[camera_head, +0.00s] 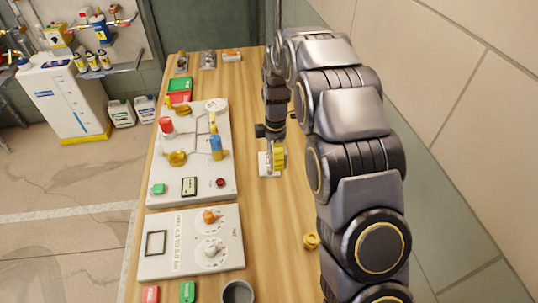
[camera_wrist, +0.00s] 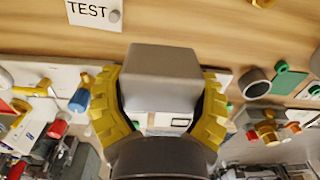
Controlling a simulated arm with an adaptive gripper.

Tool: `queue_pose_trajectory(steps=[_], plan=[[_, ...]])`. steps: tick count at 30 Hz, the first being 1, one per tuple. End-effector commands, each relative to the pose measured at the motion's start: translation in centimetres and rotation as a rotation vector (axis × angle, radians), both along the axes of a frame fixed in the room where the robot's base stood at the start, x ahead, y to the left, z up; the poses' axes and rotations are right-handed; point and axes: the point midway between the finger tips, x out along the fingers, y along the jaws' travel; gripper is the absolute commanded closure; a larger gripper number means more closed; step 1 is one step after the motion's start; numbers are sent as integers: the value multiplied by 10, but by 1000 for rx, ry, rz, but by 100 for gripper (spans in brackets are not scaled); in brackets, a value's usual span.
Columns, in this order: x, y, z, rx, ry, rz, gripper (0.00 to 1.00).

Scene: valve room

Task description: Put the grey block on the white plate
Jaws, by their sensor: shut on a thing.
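The grey block (camera_wrist: 160,75) is between the yellow fingers of my gripper (camera_wrist: 160,85) in the wrist view, and they are shut on it. In the head view my gripper (camera_head: 278,158) points down over the table, right of the valve panel. The block cannot be made out there behind the fingers. A small white flat piece, which looks like the white plate (camera_head: 264,165), shows at the left of the fingers and partly under them. I cannot tell whether the block touches it.
The valve panel (camera_head: 223,180) with raised coloured knobs stands close on the left. A second panel (camera_head: 165,262), a dark cup (camera_head: 238,292) and a yellow piece (camera_head: 311,241) are nearer. A TEST card (camera_wrist: 88,13) shows in the wrist view. Bare wood lies nearer than my gripper.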

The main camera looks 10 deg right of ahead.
Motion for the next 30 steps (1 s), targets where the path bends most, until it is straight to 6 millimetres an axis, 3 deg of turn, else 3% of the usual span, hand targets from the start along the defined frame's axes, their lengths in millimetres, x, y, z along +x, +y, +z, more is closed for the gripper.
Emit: queue_pose_trajectory(steps=[3, 13, 18, 24, 30], plan=[[22, -1, -11, -1, -4, 0, 67], [70, -1, -33, 0, -2, -2, 67], [91, -1, -58, 0, -3, -2, 67], [108, 0, -78, 0, -3, -1, 67], [114, -1, -84, 0, -2, -1, 67]])
